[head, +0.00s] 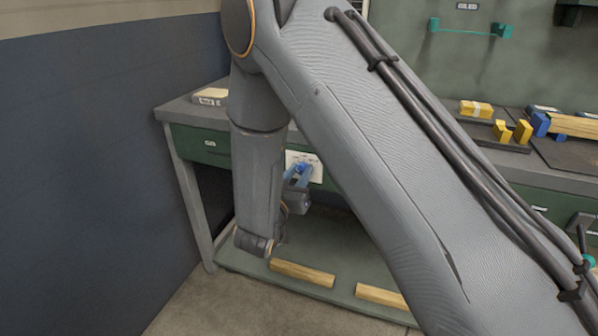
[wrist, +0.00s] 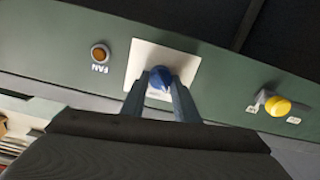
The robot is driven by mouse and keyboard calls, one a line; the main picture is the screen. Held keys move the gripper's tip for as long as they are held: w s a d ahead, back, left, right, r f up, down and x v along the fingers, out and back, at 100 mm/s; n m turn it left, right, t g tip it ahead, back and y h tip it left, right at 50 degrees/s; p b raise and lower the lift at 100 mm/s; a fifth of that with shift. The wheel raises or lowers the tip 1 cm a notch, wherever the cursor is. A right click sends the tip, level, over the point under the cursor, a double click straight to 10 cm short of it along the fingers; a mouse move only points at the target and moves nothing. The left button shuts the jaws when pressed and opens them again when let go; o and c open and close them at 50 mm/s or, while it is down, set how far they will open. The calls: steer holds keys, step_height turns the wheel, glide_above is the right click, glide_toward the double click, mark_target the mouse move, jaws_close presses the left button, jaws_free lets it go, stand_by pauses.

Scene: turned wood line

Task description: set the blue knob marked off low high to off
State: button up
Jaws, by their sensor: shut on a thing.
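The blue knob (wrist: 161,79) sits on a white plate (wrist: 143,60) on the green front of the bench, in the wrist view. My gripper (wrist: 160,88) is shut on the knob, with one finger on each side of it. The plate's lettering is mostly hidden behind the fingers, so I cannot read the knob's setting. In the head view the white plate (head: 312,160) shows beside my arm, with my gripper (head: 299,172) against it. The knob is too small and covered to make out there.
In the wrist view, an amber button marked FAN (wrist: 99,54) is left of the plate and a yellow knob (wrist: 278,106) is to the right. Wood pieces (head: 302,273) lie on the low green shelf. A dark wall stands left.

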steer(key=o, duration=1.1)
steer(key=shift+c, duration=0.2)
steer(key=shift+s, duration=0.1)
steer(key=v, duration=0.7)
steer(key=shift+s+a, duration=0.15)
steer(key=shift+s, duration=0.1)
